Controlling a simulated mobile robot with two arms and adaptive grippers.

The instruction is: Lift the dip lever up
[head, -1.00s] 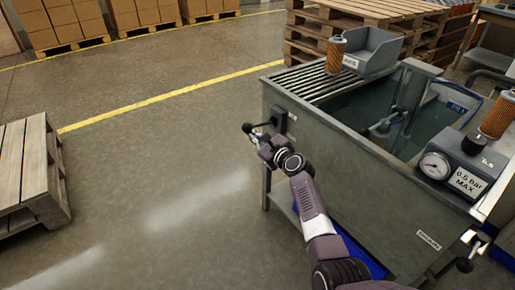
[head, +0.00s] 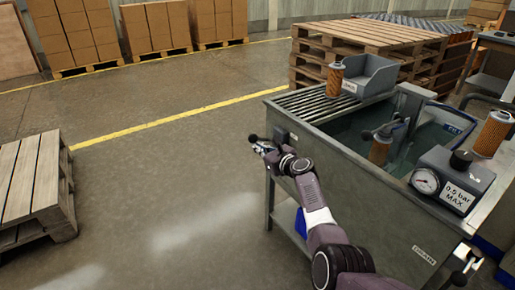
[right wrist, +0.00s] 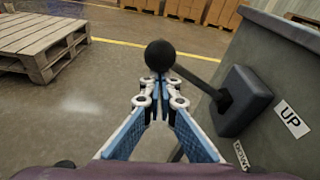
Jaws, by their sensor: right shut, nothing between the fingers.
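The dip lever (head: 253,138) is a black ball knob on a thin rod, jutting from a black mount on the tank's left end. In the right wrist view its knob (right wrist: 160,55) stands just beyond the fingertips, and its rod slants down right to the mount (right wrist: 238,100). My right gripper (head: 263,147) is shut and empty; in the right wrist view its fingertips (right wrist: 158,88) are together right below the knob, seemingly against it. An orange filter cartridge (head: 380,153) shows inside the grey tank (head: 345,165). My left gripper is not in view.
An UP label (right wrist: 291,118) and a partly hidden DOWN label (right wrist: 241,155) sit beside the mount. A gauge box (head: 455,180), a grey bin (head: 370,77) and two more cartridges stand on the tank. A pallet (head: 35,185) lies left; floor between is clear.

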